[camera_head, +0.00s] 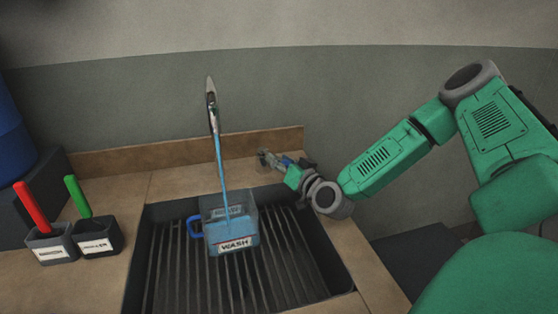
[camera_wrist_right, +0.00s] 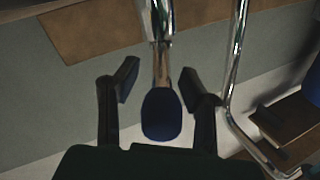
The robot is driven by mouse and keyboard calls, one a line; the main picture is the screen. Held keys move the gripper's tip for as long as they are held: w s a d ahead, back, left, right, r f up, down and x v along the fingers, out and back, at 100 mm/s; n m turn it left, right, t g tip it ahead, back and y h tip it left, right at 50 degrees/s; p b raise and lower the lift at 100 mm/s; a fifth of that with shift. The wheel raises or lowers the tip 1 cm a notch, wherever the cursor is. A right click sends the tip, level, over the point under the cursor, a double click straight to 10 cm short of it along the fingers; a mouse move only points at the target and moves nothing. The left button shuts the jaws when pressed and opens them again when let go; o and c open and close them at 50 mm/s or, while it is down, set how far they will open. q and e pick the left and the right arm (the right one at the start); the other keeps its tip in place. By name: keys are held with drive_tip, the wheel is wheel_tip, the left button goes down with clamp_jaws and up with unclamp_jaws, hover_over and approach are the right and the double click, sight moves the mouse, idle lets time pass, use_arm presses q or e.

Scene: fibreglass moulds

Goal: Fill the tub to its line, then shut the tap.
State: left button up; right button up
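The clear tub (camera_head: 247,213) with a WASH label and a blue handle stands on the slatted sink floor. A blue stream falls from the spout (camera_head: 212,105) into it. Blue water fills roughly its lower half; I cannot make out the fill line for certain. My right gripper (camera_head: 275,160) is at the tap behind the sink's right rear corner. In the right wrist view its two fingers (camera_wrist_right: 158,80) are apart, on either side of the chrome tap lever with a dark blue end (camera_wrist_right: 162,115). Gaps show between fingers and lever. My left gripper is out of view.
The sink (camera_head: 170,275) is set into a tan counter (camera_head: 105,187) with a low backsplash (camera_head: 150,155). Two dark labelled holders, one with a red handle (camera_head: 31,207) and one with a green handle (camera_head: 77,196), stand left. A blue drum (camera_head: 12,135) is at the far left.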

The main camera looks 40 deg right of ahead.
drive_tip(key=shift+r, duration=0.1)
drive_tip(key=shift+r, duration=4.85)
drive_tip(key=shift+c, duration=0.4)
